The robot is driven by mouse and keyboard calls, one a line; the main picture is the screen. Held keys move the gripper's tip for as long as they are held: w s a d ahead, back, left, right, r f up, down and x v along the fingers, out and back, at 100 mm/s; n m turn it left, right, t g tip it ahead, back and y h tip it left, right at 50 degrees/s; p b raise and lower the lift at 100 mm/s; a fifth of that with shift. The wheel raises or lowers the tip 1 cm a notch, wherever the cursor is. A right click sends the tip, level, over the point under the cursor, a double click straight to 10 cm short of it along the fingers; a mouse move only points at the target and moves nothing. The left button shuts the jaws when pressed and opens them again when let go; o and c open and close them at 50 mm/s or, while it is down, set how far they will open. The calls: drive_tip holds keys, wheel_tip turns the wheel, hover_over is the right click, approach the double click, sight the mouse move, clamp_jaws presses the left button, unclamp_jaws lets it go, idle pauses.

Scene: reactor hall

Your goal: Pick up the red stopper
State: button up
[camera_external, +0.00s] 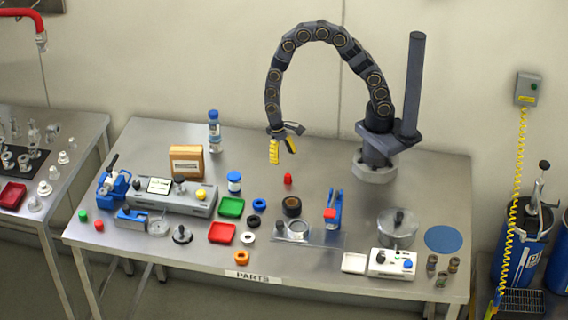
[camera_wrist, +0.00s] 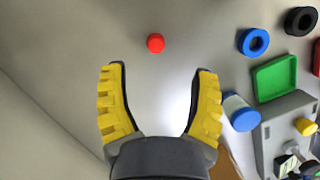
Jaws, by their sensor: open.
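A small red stopper (camera_external: 288,179) stands on the steel table, right of a blue-capped jar. It also shows in the wrist view (camera_wrist: 155,43) as a red round shape just beyond the fingertips, near the middle between them. My gripper (camera_external: 282,155) hangs above the table, a little behind and left of the stopper. In the wrist view my gripper (camera_wrist: 160,72) has its yellow-padded fingers spread wide with nothing between them. A second small red piece (camera_external: 99,225) lies at the table's front left.
The blue-capped jar (camera_external: 234,182), green tray (camera_external: 231,207), red tray (camera_external: 222,233) and blue ring (camera_external: 259,205) lie left of the stopper. A cardboard box (camera_external: 186,161) stands behind left. The table around the stopper is clear.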

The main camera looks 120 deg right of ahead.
sight(287, 174)
drive_tip(key=shift+d+f, duration=0.2)
drive_tip(key=shift+f, duration=0.6)
drive_tip(key=x, duration=0.7)
drive_tip(key=shift+s, duration=0.25)
drive_tip(key=c, duration=0.9)
